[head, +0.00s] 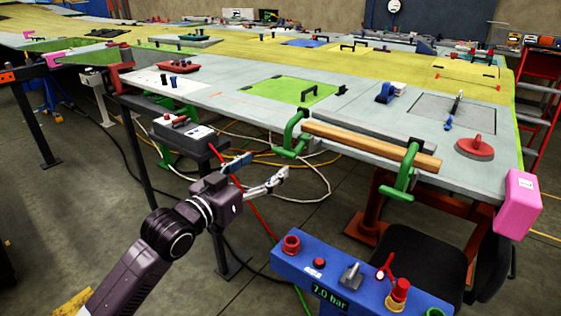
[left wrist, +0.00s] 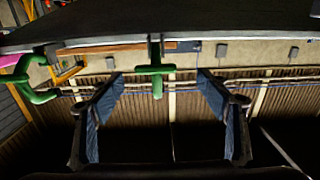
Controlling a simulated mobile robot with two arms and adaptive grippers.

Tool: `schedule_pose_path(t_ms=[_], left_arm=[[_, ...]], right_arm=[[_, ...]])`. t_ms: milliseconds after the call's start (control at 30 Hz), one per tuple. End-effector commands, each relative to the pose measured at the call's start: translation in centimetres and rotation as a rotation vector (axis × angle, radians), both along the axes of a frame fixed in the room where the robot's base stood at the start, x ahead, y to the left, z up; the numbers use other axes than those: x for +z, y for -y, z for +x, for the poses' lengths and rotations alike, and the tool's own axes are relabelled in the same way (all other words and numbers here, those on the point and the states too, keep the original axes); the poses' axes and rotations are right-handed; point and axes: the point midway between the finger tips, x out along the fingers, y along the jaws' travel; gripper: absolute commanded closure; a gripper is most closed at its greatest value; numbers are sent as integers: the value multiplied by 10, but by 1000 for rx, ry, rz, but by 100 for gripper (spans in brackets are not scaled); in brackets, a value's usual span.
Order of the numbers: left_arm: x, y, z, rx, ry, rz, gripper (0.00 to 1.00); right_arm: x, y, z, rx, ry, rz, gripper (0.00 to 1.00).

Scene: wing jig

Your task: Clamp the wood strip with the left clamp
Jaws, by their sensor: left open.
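The long wood strip (head: 372,145) lies along the front edge of the grey wing jig table (head: 230,98). The green left clamp (head: 292,133) is at the strip's left end, and a green right clamp (head: 407,172) is near its right end. Whether the left clamp's jaw touches the strip I cannot tell. My left gripper (head: 262,168) is open and empty, below and left of the left clamp, apart from it. In the left wrist view, the left clamp's T-shaped handle (left wrist: 155,71) shows between the spread fingers, farther off. My right gripper is not in view.
A blue control box (head: 350,278) with knobs and a "7.0 bar" display stands in front. A dark box (head: 187,134) on a post stands left of my gripper. Red, orange and white hoses run on the floor. A pink block (head: 519,203) caps the table's right corner.

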Motion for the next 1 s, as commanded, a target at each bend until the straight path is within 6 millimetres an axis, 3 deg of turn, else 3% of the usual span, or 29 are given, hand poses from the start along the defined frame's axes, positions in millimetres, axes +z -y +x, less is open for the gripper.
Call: schedule_pose_path(t_ms=[167, 600, 1000], left_arm=[[14, 11, 1, -19, 19, -4, 30], [13, 46, 51, -16, 18, -3, 30], [12, 51, 57, -17, 18, -3, 30]], right_arm=[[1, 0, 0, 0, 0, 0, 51], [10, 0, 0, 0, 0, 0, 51], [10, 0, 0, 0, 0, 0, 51]])
